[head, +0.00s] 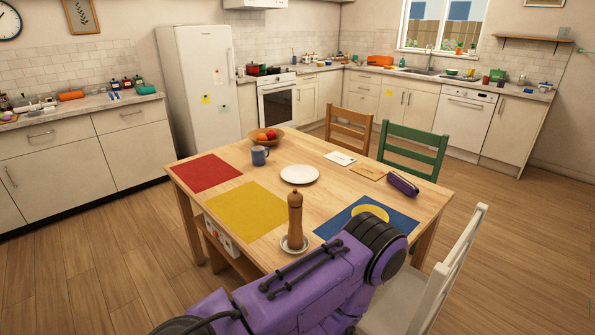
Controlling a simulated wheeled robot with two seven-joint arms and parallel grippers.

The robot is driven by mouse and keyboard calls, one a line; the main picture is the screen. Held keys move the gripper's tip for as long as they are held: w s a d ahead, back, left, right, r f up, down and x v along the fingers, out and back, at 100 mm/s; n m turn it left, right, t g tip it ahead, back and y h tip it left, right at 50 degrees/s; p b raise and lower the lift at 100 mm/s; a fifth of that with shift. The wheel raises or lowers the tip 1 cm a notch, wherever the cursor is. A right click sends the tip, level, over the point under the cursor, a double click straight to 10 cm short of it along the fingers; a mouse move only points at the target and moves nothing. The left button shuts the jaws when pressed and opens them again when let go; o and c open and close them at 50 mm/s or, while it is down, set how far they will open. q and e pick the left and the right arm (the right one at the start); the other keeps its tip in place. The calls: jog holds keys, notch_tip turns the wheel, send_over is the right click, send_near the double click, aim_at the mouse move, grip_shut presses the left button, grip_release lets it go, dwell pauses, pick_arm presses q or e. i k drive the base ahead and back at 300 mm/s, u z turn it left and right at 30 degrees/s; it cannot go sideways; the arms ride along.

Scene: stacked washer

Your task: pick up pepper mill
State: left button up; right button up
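The pepper mill (295,217) is a tall brown wooden mill. It stands upright in a small round silver-grey dish (285,247) near the front edge of the wooden table, just right of the yellow placemat. A large purple and black link of one of my arms covers the bottom middle of the head view, just in front of and to the right of the mill. It hides part of the table's front edge. No gripper fingers show in this view, so neither gripper can be seen at the mill.
The table (321,205) holds red (208,173), yellow (246,211) and blue (333,224) mats, a mug (260,156), a white plate (300,174), a fruit bowl (279,137), a yellow bowl (370,212) and a purple case (403,184). Chairs stand behind and at right (437,270).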

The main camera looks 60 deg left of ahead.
aim_at(295, 234)
jog(key=u, duration=0.85)
jog(key=i, duration=0.85)
jog(key=u, duration=0.95)
